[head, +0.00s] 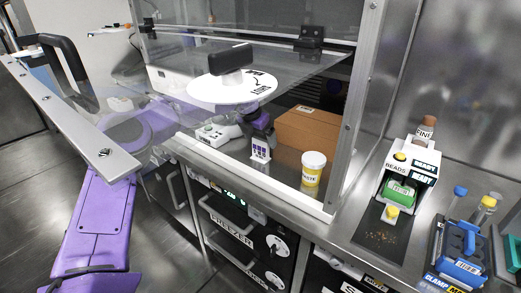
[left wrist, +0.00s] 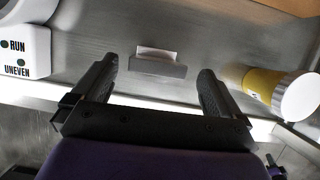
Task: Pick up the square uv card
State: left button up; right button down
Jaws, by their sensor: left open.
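The square uv card (head: 260,150) is a small white card with dark squares, standing upright on the floor of the glass-fronted cabinet in the head view. In the left wrist view the card (left wrist: 157,53) shows as a pale edge in a grey holder (left wrist: 158,69). My left gripper (head: 261,139) is inside the cabinet, close to the card. In the left wrist view my left gripper (left wrist: 158,76) is open, its fingers either side of the holder in the picture, with nothing between them. My right gripper is not in view.
A white device (head: 214,134) stands left of the card and a yellow jar (head: 312,172) right of it. A brown box (head: 308,130) is behind. A white disc (head: 232,90) shows above. The glass sash and metal frame (head: 80,125) are close to my arm.

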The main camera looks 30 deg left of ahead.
aim_at(262, 145)
pick_arm(q)
jog(key=p+x, duration=0.1)
jog(key=x, duration=0.3)
jog(key=shift+w+a+f, duration=0.1)
jog(key=shift+a+f, duration=0.1)
jog(key=shift+f, duration=0.2)
jog(key=c, duration=1)
jog(key=shift+c, duration=0.2)
